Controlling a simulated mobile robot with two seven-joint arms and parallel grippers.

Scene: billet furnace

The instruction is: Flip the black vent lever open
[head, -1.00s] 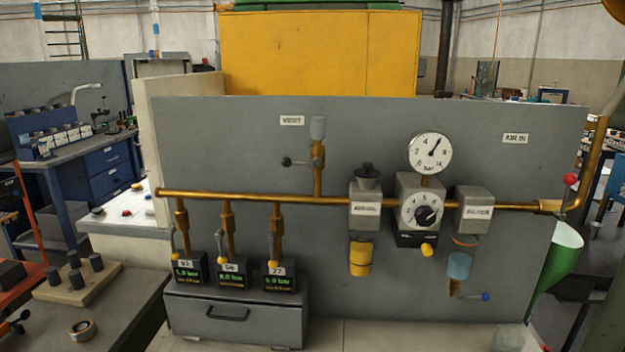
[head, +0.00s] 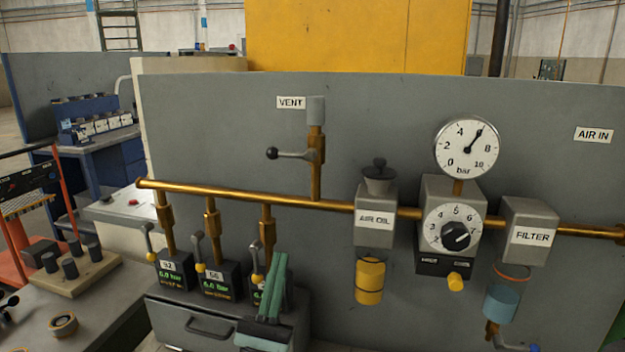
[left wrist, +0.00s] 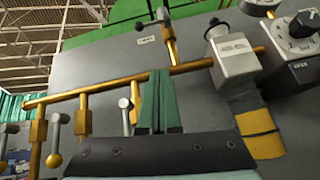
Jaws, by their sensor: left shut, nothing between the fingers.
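The black vent lever (head: 292,154) has a black ball end and points left, roughly level, from the brass vent valve (head: 316,171) on its upright pipe. A VENT label (head: 291,103) is above it on the grey panel. My left gripper (head: 277,262) has green fingers, shut and empty. In the head view it is below the lever, in front of the right-hand small gauge box, and apart from the lever. In the left wrist view the shut fingers (left wrist: 160,78) point up towards the vent pipe (left wrist: 169,45). My right gripper is not in view.
A brass main pipe (head: 240,193) crosses the panel between my gripper and the lever. Several small ball-ended valve levers (head: 199,252) hang below it. The air oil unit (head: 375,215), regulator dial (head: 454,229) and filter (head: 529,231) are to the right. The panel left of the lever is clear.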

